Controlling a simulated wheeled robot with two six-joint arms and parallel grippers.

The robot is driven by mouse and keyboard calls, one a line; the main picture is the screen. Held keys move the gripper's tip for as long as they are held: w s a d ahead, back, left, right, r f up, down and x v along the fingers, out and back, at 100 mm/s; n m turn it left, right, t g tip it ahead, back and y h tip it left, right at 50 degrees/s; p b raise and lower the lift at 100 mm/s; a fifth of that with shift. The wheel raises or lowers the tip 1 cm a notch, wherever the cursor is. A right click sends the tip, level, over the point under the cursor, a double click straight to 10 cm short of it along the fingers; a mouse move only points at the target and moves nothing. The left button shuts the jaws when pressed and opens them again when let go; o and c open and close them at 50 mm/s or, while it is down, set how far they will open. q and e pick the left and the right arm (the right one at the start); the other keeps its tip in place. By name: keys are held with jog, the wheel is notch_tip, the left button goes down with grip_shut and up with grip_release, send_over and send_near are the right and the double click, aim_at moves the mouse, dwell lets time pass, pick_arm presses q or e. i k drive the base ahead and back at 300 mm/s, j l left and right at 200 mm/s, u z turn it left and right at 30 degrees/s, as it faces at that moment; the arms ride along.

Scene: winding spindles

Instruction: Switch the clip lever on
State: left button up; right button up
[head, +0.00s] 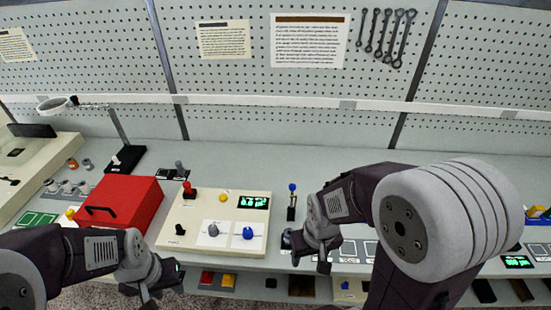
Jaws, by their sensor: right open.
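A small upright lever with a blue knob (292,188) on a dark stem stands on the bench, right of the cream control panel (180,215). I cannot tell from its look whether it is the clip lever or which way it is set. My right gripper (322,256) is open, pointing down just in front and to the right of this lever, apart from it. Its arm hides part of the bench there. My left gripper (150,290) hangs at the bench's front edge, below the panel, with nothing seen in it; its jaw gap is unclear.
The panel carries a red-knobbed lever (189,188), a yellow button (223,198), dials and a green display (253,202). A red box (118,204) with a black handle stands left of it. A shelf with coloured bins lies below the bench edge. Pegboard closes the back.

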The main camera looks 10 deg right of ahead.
aim_at(292, 187)
jog(key=i+l+z, duration=0.1)
jog(key=z, duration=0.2)
jog(key=i+l+z, duration=0.1)
jog(key=z, duration=0.2)
jog(key=i+l+z, duration=0.25)
jog(key=i, duration=0.15)
jog(key=i+l+z, duration=0.2)
jog(key=i, duration=0.25)
jog(key=j, duration=0.05)
